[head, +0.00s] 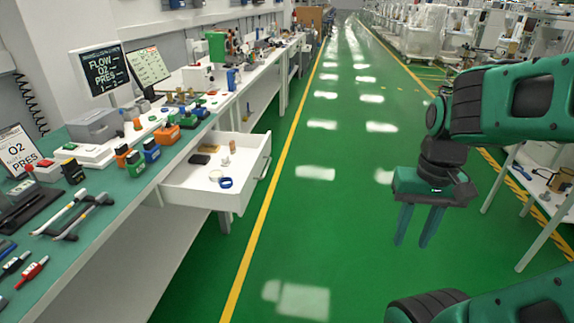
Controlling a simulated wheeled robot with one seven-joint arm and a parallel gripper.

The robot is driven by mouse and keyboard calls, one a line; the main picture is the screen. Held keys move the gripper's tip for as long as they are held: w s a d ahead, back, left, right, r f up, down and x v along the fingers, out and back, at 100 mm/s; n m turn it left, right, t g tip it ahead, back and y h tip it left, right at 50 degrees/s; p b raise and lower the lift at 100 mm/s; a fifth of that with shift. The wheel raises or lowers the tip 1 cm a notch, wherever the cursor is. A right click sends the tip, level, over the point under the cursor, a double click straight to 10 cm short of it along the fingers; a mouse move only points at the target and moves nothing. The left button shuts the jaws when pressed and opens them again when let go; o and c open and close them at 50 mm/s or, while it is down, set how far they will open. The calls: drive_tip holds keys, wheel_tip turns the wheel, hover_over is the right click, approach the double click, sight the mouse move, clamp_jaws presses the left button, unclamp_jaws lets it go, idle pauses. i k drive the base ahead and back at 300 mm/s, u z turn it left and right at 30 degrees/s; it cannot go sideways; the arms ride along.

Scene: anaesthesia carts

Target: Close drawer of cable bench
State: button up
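The cable bench (112,205) runs along the left side with a green top crowded with items. Its white drawer (240,190) is pulled out over the floor on the right side of the bench. A handle (265,168) is on the drawer's front face. Inside the drawer lie a blue ring, a dark flat item and a few small things. My gripper (418,240) hangs pointing down over the green floor, well to the right of the drawer. Its two blue-green fingers are apart with nothing between them.
Green floor (330,220) lies clear between the drawer and my gripper, with a yellow line (262,215) beside the drawer. A white-legged table (545,235) stands at the right edge. Two screens (105,70) stand on the bench at the back left.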

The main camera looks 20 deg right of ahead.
sight(187, 184)
drive_tip(key=z, duration=0.1)
drive_tip(key=i, duration=1)
drive_tip(key=u, duration=0.05)
